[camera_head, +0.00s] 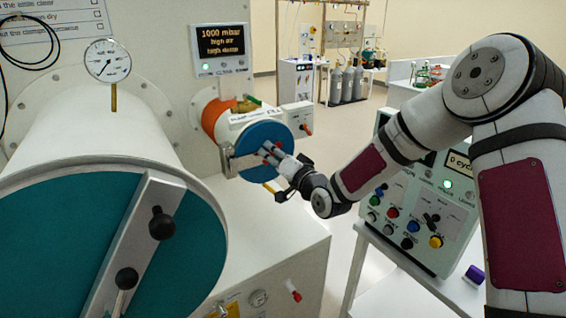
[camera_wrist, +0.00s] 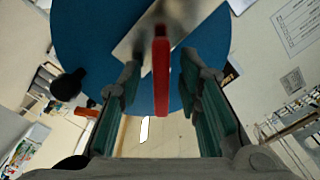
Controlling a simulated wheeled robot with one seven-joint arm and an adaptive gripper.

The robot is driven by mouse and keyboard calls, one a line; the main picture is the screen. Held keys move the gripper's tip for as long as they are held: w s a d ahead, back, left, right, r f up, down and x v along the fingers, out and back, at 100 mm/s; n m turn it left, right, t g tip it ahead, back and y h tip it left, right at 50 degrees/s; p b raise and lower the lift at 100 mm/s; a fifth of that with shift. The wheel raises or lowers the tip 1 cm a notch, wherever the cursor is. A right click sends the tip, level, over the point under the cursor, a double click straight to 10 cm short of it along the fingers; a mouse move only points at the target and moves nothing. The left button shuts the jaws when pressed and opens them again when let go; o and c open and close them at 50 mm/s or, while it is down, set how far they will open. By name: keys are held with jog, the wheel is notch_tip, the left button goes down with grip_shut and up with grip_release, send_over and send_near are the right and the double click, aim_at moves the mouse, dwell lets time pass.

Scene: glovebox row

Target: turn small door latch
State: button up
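The small door (camera_head: 260,139) is a blue disc on the small antechamber in the middle of the head view. It also fills the upper part of the wrist view (camera_wrist: 90,35). A metal bar (camera_wrist: 185,22) crosses the door. The latch shows as a red lever (camera_wrist: 161,80) in the wrist view, standing out towards the camera. My gripper (camera_wrist: 160,70) is open at the door, with one finger on each side of the red lever and a visible gap to each. In the head view my gripper (camera_head: 272,155) covers part of the door, and the lever is hard to make out.
The large teal door (camera_head: 70,240) with its bar and black knobs (camera_head: 162,223) stands at the left. A black knob (camera_wrist: 68,84) sits by the small door's rim. A control panel (camera_head: 425,215) stands at the right, beneath my arm. A display (camera_head: 219,46) hangs above.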

jog(key=v, duration=1.1)
jog(key=shift+d, duration=0.15)
jog(key=s+d+r+n+g+h, duration=0.1)
jog(key=s+d+r+g+h, duration=0.2)
jog(key=s+d+r+h, duration=0.25)
jog(key=s+d+r+n+g+h, duration=0.2)
jog(key=s+d+h, duration=0.2)
jog(key=s+d, duration=0.35)
jog(key=s+d+r+g, duration=0.1)
jog(key=s+d+g, duration=0.1)
jog(key=s, duration=0.8)
jog(key=s+d+r+g, duration=0.2)
jog(key=s, duration=0.8)
jog(key=shift+s+m, duration=0.25)
jog(key=shift+m, duration=0.05)
jog(key=shift+h, duration=0.25)
